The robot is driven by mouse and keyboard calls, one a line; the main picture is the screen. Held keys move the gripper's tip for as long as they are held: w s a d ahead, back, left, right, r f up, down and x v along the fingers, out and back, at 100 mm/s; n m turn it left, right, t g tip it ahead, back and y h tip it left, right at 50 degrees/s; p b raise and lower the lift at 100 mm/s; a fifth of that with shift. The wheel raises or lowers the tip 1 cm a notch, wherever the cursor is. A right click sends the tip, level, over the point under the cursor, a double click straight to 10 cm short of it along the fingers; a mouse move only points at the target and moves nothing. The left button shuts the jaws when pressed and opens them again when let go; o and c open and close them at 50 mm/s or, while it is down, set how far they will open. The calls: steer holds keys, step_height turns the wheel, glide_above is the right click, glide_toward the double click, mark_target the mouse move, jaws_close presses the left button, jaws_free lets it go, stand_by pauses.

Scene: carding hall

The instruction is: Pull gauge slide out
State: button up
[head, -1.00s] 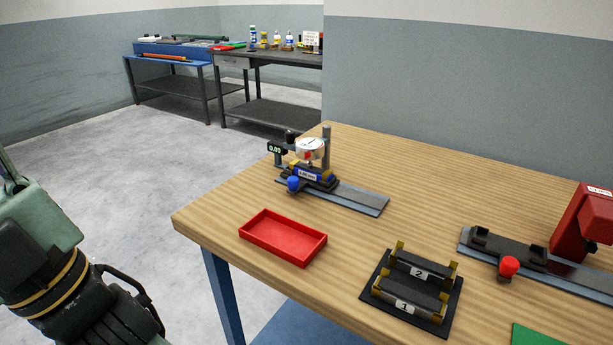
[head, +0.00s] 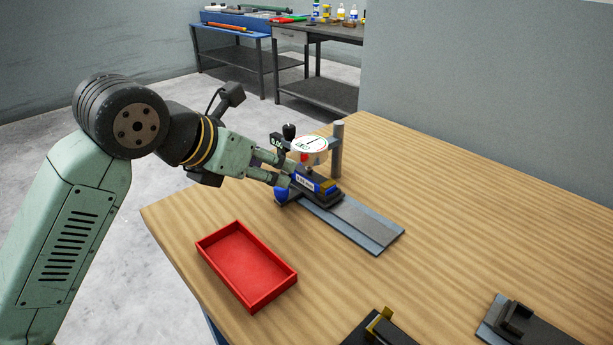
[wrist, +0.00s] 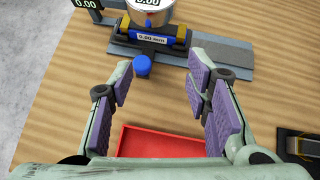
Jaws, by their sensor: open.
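The gauge slide (head: 322,190) is a dark carriage with a blue block labelled 0.60 mm (wrist: 151,38). It sits under the round dial gauge (head: 309,145) on a grey rail (head: 352,222). Its blue knob (head: 281,195) sticks out at the front and also shows in the wrist view (wrist: 142,66). My gripper (head: 286,170) is open, its fingers pointing at the slide. In the wrist view the knob appears between and slightly beyond the fingertips (wrist: 160,74), nearer the left finger. No contact is visible. The fingers partly hide the slide's front in the head view.
A red tray (head: 245,263) lies empty in front of the gauge, below my gripper in the wrist view. A grey post (head: 338,150) stands behind the dial. A dark stand (head: 378,328) and another rail (head: 520,325) lie to the right. The wooden table between is clear.

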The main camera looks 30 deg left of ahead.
steer(key=a+f, duration=0.2)
steer(key=y+p, duration=0.1)
steer(key=p, duration=0.2)
glide_toward(299, 185)
steer(key=shift+n+g, duration=0.4)
steer(key=f, duration=0.1)
steer(key=w+f, duration=0.2)
steer(key=shift+a+f, duration=0.2)
steer(key=shift+f, duration=0.1)
steer(key=shift+b, duration=0.3)
jaws_close()
